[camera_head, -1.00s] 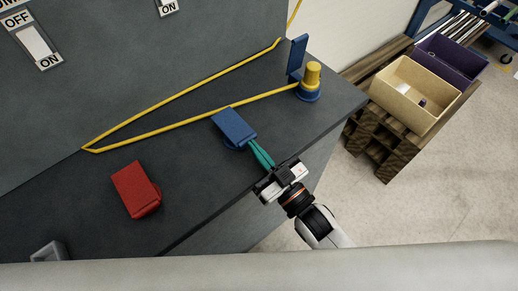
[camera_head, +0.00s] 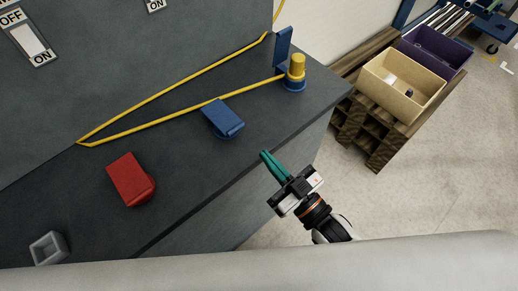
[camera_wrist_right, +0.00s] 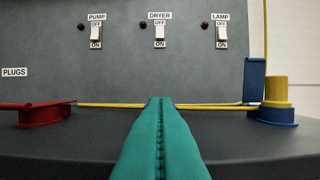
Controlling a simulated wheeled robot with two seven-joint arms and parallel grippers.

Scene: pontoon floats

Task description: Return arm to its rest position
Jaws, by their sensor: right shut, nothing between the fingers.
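My right gripper (camera_head: 265,155) has green fingers pressed together with nothing between them. In the head view it hangs just off the front edge of the dark counter (camera_head: 185,190), apart from the blue block-shaped piece (camera_head: 222,117). In the right wrist view the shut green fingers (camera_wrist_right: 160,105) point toward the counter's back panel and hide what lies straight behind them. My left gripper does not show in the head view.
A red piece (camera_head: 130,178), a grey open holder (camera_head: 47,248), a yellow cord (camera_head: 180,82) and a yellow-and-blue post (camera_head: 296,70) are on the counter. Labelled switches (camera_wrist_right: 160,33) are on the panel.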

